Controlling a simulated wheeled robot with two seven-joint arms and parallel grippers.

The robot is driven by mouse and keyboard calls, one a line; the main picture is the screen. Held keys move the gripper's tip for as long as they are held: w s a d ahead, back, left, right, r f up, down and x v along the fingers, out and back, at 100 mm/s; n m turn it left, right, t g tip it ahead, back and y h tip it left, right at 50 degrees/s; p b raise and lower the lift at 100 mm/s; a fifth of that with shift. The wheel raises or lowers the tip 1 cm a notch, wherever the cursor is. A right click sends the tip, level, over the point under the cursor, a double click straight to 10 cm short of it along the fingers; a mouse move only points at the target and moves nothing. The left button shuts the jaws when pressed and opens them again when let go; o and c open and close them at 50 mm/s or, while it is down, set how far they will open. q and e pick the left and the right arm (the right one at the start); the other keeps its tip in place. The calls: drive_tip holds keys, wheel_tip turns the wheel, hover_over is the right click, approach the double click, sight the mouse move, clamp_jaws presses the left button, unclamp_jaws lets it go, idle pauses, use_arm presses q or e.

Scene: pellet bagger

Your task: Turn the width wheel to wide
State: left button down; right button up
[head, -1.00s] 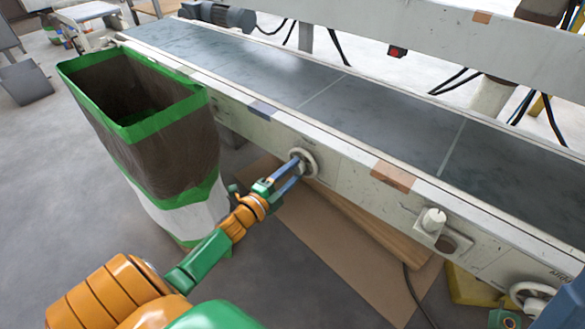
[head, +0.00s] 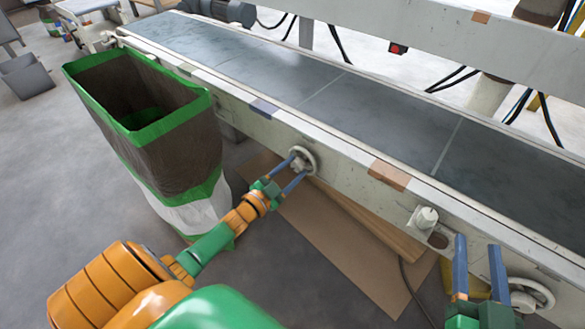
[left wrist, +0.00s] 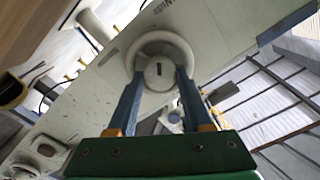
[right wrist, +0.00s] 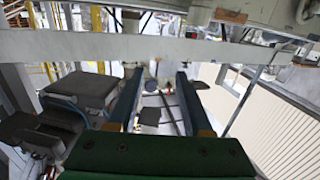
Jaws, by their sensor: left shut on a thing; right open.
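A pale round hand wheel (head: 303,160) sits on the conveyor's side panel near the middle of the head view. My left gripper (head: 295,170) reaches it with both blue fingers. In the left wrist view the fingers are shut on the wheel's hub (left wrist: 160,74), one on each side, and the wheel's rim (left wrist: 163,40) shows around them. A second pale wheel (head: 530,296) is at the lower right of the panel. My right gripper (head: 478,250) is open and empty in front of the panel, left of that wheel. I cannot read any wheel label.
A white knob (head: 426,217) sticks out of the panel between the wheels. An open brown bag with green edging (head: 177,150) stands left of my left arm. The conveyor belt (head: 340,107) above is bare. Cardboard (head: 330,232) lies on the floor below.

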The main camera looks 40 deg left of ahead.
use_arm(q)
drive_tip(key=shift+n, duration=0.4)
use_arm(e)
drive_tip(key=shift+d+f+g, duration=0.15)
drive_tip(key=shift+f+g, duration=0.35)
drive_tip(key=shift+f, duration=0.2)
drive_tip(key=shift+s, duration=0.1)
use_arm(q)
drive_tip(key=shift+c, duration=1.5)
unclamp_jaws()
